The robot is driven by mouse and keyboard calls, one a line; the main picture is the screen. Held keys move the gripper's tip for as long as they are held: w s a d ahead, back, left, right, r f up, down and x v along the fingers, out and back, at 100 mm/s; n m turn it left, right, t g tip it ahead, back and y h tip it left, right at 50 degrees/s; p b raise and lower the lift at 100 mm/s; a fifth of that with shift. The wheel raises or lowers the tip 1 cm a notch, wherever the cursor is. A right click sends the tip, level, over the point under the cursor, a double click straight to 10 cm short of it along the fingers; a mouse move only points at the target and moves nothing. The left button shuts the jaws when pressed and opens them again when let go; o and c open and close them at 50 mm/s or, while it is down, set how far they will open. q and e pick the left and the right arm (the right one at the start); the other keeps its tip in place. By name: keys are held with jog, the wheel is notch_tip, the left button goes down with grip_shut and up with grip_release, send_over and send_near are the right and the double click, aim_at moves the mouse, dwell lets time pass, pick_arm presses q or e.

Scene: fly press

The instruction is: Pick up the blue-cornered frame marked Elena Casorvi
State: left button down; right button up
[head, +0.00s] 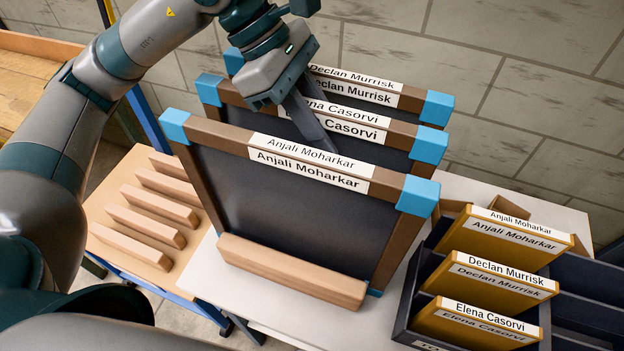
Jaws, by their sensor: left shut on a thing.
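The Elena Casorvi frame (397,133) stands upright in the middle of a row of three. It has brown bars, light blue corners, a dark panel and a white name label. My left gripper (308,122) reaches down from above onto its top bar and is shut on it, left of the label's middle, covering the start of the name. The frame's lower part is hidden behind the front frame, so I cannot tell whether it is clear of its support. My right gripper is not in view.
The Anjali Moharkar frame (383,188) stands close in front, behind a wooden bar (290,272). The Declan Murrisk frame (412,99) stands close behind. A dark rack (397,325) with yellow name-marked blocks is at right. A slotted wooden rack (120,255) is at left, a block wall behind.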

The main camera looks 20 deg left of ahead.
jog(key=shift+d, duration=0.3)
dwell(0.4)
pick_arm(q)
jog(key=shift+r, duration=0.15)
dwell(0.4)
